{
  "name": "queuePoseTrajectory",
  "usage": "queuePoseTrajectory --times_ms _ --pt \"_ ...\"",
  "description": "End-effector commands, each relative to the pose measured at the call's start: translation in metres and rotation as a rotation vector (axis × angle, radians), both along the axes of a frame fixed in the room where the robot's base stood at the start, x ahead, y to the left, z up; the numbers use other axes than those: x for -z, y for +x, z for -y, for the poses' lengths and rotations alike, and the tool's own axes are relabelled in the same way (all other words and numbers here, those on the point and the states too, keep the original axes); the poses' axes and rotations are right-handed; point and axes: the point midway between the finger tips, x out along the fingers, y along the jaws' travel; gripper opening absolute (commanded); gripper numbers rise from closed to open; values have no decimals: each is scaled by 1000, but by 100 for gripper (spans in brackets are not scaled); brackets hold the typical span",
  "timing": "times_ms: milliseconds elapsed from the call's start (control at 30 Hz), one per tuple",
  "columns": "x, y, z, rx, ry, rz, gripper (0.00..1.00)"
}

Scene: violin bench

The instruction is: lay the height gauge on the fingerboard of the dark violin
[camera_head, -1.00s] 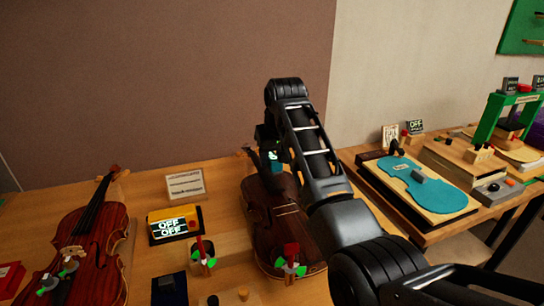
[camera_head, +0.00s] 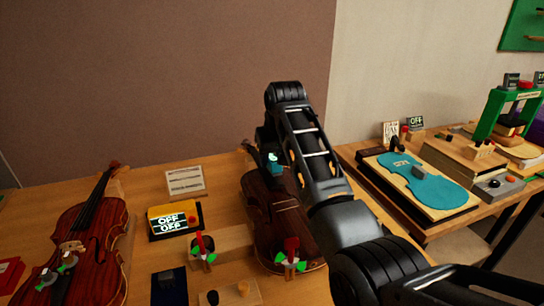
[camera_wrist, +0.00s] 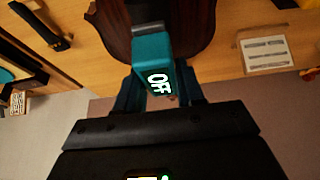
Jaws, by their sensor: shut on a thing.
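In the head view, the gauge (camera_head: 273,158) shows as a bit of teal at my gripper (camera_head: 271,163), partly hidden by my arm. The dark violin (camera_head: 272,215) lies on the bench below, its neck end away from me. Part of its dark body (camera_wrist: 200,22) shows past the gauge in the wrist view. My arm covers the violin's right side. I cannot tell whether the gauge touches the fingerboard.
A redder violin (camera_head: 90,265) lies at the left. Red-and-green clamps (camera_head: 291,258) stand near the dark violin's lower end. A teal violin-shaped plate (camera_head: 437,190) lies on the right bench.

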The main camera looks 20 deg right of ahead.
Motion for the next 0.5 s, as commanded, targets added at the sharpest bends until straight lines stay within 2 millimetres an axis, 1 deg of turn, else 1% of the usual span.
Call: queuePoseTrajectory --times_ms 500 --pt "13 0 0 0 0 -1 6"
